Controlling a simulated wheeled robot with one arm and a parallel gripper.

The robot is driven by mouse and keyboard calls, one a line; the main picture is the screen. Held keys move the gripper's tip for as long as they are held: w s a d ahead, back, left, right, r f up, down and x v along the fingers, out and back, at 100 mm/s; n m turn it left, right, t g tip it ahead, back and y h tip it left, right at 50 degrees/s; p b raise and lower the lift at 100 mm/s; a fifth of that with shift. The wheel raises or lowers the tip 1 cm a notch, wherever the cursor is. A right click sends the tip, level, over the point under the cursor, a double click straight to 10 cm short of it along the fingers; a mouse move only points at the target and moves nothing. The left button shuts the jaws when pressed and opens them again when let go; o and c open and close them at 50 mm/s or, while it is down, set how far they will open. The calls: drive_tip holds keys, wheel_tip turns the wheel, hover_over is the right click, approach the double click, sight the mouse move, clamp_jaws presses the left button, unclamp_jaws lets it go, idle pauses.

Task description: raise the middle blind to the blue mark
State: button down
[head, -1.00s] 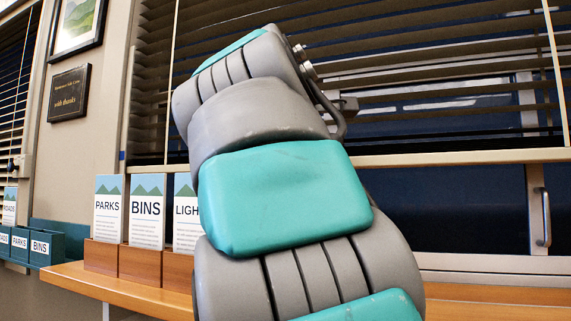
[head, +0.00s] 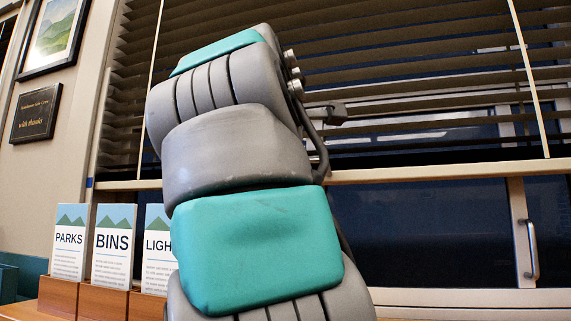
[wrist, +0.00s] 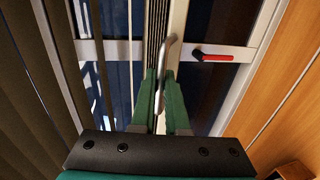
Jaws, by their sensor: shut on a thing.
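The middle blind, with dark slats (head: 400,65), hangs over the window. Its pale bottom rail (head: 440,173) crosses the picture and also shows in the wrist view (wrist: 179,18). A small blue mark (head: 89,183) is on the frame at the blind's left. The rail's left end looks about level with it; a small offset cannot be told. In the wrist view my gripper (wrist: 163,85) has its green fingers closed around a curved silver pull (wrist: 172,55) beside the rail. In the head view my arm hides the fingers.
Card holders with PARKS (head: 69,240), BINS (head: 112,245) and LIGH cards stand on the wooden sill at the left. A window handle (head: 531,250) is at the right. A red-tipped latch (wrist: 212,57) is right of my fingers. Dark glass below the rail is clear.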

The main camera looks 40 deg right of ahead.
drive_tip(key=c, duration=0.9)
unclamp_jaws()
drive_tip(key=shift+f, duration=0.25)
